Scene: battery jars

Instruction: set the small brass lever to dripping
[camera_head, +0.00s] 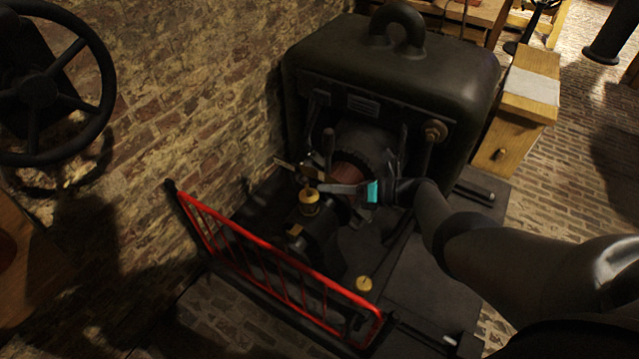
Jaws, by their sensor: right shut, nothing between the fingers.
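A small brass oiler (309,202) stands on the dark bearing block in front of the big dark machine (392,70). A thin brass lever (285,164) seems to show just above and left of it; its exact setting is too small to tell. My right gripper (322,188) reaches in from the right, its fingers shut and empty, with the tips right at the top of the oiler. I cannot tell whether they touch the lever. A second brass cap (364,284) sits lower, near the railing. My left gripper is not in view.
A red railing (270,255) runs in front of the machine's bearing. A brick wall (200,90) closes off the left, with a black handwheel (40,92) at far left. A wooden cabinet (520,100) stands right of the machine. Brick floor is free at far right.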

